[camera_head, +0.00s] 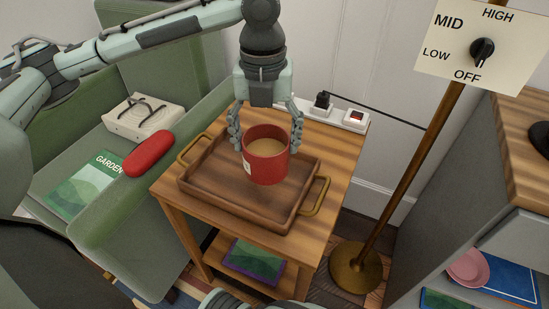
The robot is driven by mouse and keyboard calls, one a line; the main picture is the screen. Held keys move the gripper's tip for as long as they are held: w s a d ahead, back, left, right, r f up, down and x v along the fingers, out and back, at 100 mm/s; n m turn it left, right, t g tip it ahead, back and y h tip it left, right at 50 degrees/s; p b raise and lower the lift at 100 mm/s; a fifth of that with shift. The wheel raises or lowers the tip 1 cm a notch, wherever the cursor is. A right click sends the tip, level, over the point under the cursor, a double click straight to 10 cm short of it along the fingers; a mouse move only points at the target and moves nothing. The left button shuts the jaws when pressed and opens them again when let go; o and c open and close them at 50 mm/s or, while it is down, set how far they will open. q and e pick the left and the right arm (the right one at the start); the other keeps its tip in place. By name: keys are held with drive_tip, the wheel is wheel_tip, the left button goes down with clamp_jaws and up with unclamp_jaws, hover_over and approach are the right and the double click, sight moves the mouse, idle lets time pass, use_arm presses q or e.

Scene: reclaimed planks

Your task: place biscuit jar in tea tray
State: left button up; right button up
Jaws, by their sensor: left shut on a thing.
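The biscuit jar (267,168) is a red, upright cylinder with a tan inside and a pale label on its left side. My left gripper (266,128) points down from above and is shut on the jar, with a finger on each side of its rim. The tea tray (215,190) is dark wood with two brass handles and lies on the small wooden side table. The jar is within the tray's outline, right of its middle. I cannot tell whether its base touches the tray floor.
The side table (325,150) carries a white power strip (338,110) behind the tray. A brass lamp stand (405,165) rises at the right. A green armchair (125,220) at the left holds a red case (150,152) and a gardening magazine (88,185). The tray's left half is bare.

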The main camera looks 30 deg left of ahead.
sight(265, 148)
use_arm(q)
drive_tip(key=shift+w+d+f, duration=0.45)
drive_tip(key=shift+w+d, duration=0.05)
drive_tip(key=shift+d, duration=0.2)
drive_tip(key=shift+f, duration=0.15)
wheel_tip(265, 148, down, 3)
drive_tip(key=shift+f+b, duration=0.15)
drive_tip(key=shift+b, duration=0.2)
drive_tip(key=shift+f, duration=0.25)
use_arm(e)
drive_tip(key=shift+s+d+r, duration=0.15)
drive_tip(key=shift+r, duration=0.4)
drive_tip(key=shift+s+d+r, duration=0.1)
drive_tip(key=shift+r, duration=0.4)
use_arm(q)
drive_tip(key=shift+f, duration=0.1)
drive_tip(key=o, duration=1.6)
drive_tip(key=shift+o, duration=0.2)
use_arm(e)
drive_tip(key=shift+w+f, duration=0.1)
drive_tip(key=shift+f, duration=0.25)
